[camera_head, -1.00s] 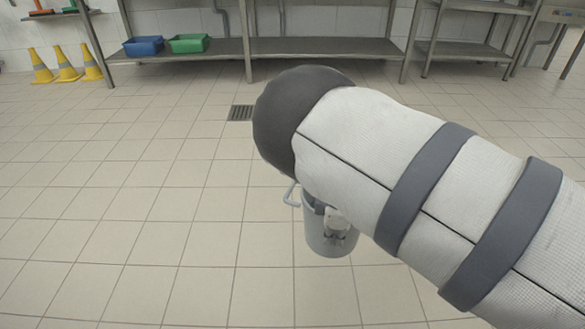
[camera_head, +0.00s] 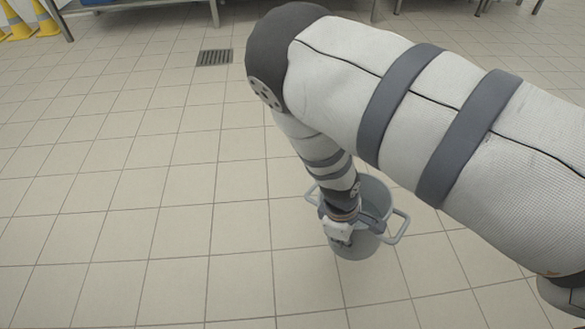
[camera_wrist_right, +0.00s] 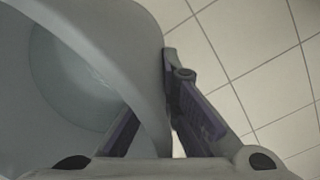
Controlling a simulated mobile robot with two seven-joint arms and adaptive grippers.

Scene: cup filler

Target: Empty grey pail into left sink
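The grey pail (camera_head: 376,192) is upright in the head view, below my right arm, with a handle on either side. It also shows large at the left of the right wrist view (camera_wrist_right: 145,50). My right gripper (camera_head: 342,238) is at the pail's near side and shut on its wall. In the wrist view one finger is inside the pail and the other outside, with the wall between them. A paler round area shows inside the pail; I cannot tell its contents. My left gripper and any sink are out of view.
A floor drain (camera_head: 215,57) is set in the tiled floor. Yellow cones (camera_head: 18,22) and the lower parts of metal shelving (camera_head: 150,8) stand at the far edge. The open floor at left and front is clear.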

